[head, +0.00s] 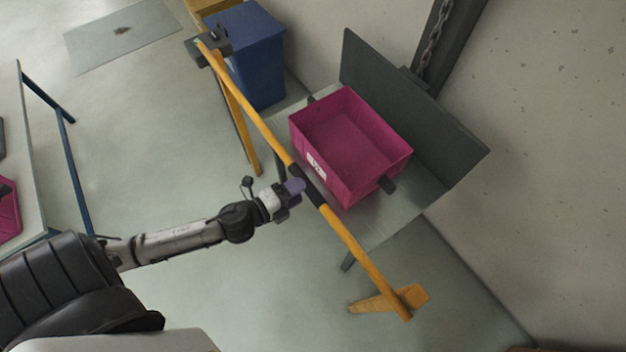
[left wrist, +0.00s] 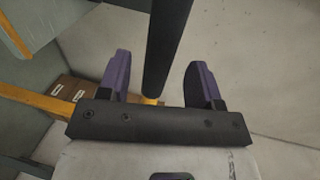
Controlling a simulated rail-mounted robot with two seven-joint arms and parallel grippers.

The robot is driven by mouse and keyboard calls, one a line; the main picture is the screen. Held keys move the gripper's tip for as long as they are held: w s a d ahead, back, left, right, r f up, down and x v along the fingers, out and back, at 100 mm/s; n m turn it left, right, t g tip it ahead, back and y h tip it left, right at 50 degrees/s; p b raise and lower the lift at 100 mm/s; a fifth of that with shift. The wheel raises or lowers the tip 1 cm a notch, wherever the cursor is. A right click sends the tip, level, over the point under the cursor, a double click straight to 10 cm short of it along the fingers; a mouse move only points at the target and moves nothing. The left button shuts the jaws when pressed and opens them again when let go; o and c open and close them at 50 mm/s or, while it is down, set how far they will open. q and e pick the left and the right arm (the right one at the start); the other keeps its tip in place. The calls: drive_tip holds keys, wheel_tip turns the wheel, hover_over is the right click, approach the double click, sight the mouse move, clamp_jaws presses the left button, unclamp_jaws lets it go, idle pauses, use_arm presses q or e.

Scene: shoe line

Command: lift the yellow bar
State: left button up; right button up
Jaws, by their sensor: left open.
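The yellow bar (head: 345,238) runs diagonally across the head view, in front of a grey stand with a pink crate. It has a black grip section (head: 311,187) near its middle. A bracket on a yellow post (head: 238,115) is at its upper end, and a yellow foot piece (head: 392,301) is at its lower end. My left gripper (head: 292,187) is at the black section. In the left wrist view the open purple fingers (left wrist: 160,82) stand on either side of the black section (left wrist: 166,45), with gaps to both. My right gripper is not in view.
The pink crate (head: 316,168) sits on the grey stand (head: 402,217) just behind the bar. A blue bin (head: 262,60) stands by the bar's upper end. A blue-legged table (head: 35,150) is at the left. The floor between is clear.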

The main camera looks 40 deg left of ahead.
use_arm(q)
drive_tip(key=shift+x, duration=2.8)
clamp_jaws()
